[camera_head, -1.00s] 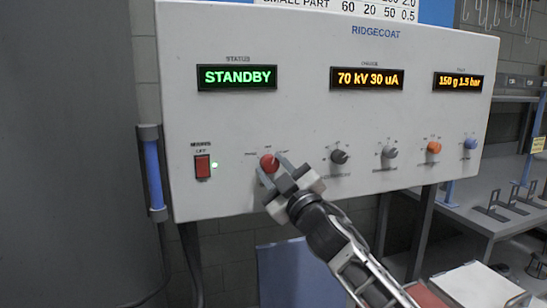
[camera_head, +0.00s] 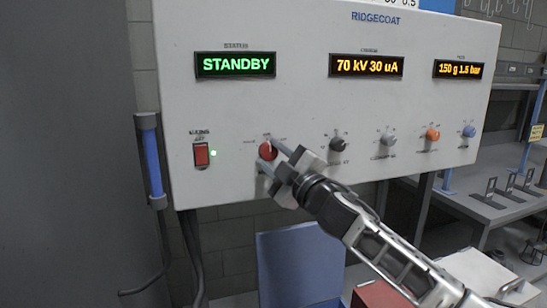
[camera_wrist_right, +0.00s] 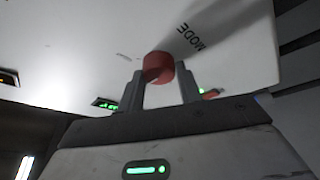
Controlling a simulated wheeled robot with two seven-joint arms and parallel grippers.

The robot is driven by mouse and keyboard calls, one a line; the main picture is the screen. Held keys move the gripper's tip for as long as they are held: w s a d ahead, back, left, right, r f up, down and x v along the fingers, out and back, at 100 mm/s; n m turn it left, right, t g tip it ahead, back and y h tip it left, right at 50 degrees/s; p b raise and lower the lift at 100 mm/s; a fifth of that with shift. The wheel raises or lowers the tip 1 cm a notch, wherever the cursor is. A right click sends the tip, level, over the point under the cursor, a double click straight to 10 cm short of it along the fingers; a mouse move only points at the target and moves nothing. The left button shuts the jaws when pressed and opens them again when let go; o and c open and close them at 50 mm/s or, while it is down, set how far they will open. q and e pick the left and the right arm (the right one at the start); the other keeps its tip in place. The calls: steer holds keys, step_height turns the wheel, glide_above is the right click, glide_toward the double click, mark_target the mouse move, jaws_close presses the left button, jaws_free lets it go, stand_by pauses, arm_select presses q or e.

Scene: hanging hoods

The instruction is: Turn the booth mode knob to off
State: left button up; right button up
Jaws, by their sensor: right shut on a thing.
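The red mode knob (camera_head: 268,150) is at the lower left of the white control panel, with a pale mark near its top; its exact setting is too small to read. My right gripper (camera_head: 270,156) reaches it from the lower right, one finger on each side, shut on it. In the right wrist view the red knob (camera_wrist_right: 158,67) sits between the two finger ends of my right gripper (camera_wrist_right: 160,82), beside the printed word MODE. The status display (camera_head: 235,64) reads STANDBY in green. My left gripper is not in view.
A red rocker switch (camera_head: 201,154) with a lit green lamp is left of the knob. Dark (camera_head: 338,145), grey (camera_head: 388,140), orange (camera_head: 432,135) and blue (camera_head: 469,131) knobs line up to the right. A blue bar (camera_head: 153,163) is at the panel's left edge.

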steer(key=shift+f, duration=0.1)
steer(key=o, duration=1)
arm_select(q)
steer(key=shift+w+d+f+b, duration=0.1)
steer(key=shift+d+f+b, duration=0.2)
steer(key=shift+b, duration=0.6)
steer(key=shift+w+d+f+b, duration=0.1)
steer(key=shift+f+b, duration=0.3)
steer(key=shift+b, duration=0.45)
arm_select(e)
steer(key=v, duration=1.6)
steer(key=shift+a, duration=0.1)
